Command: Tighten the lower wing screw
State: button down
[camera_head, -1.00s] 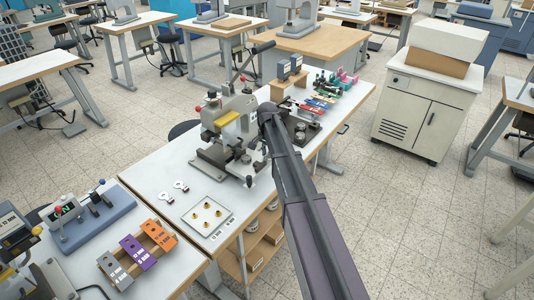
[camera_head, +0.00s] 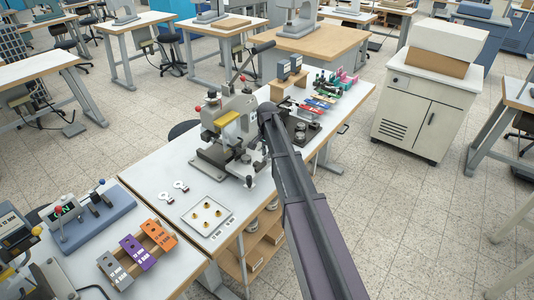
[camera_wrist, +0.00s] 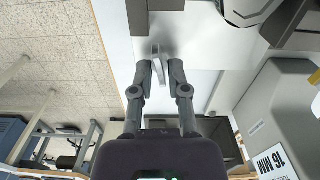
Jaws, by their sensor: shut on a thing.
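The foil stamping press (camera_head: 230,122) stands on the white workbench (camera_head: 160,150), with my arm in front of its right side. In the wrist view my gripper (camera_wrist: 158,78) has its two fingers closed around a small, flat, light grey piece (camera_wrist: 158,66), which looks like the wing of the lower wing screw. The piece stands upright in the picture between the fingertips, and its far end reaches past them. The screw's threaded part is hidden. In the head view my gripper and the wing screw cannot be made out behind the arm.
A large grey press part (camera_wrist: 275,115) with a "16 MM" label stands close to the right of my gripper in the wrist view. A tray with brass pieces (camera_head: 231,223) lies on the bench's near part. Tools and coloured items (camera_head: 322,100) crowd its far end.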

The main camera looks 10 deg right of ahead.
jog(key=c, duration=0.6)
grip_release()
jog(key=shift+d, duration=0.1)
jog(key=shift+c, duration=0.2)
jog(key=shift+n, duration=0.4)
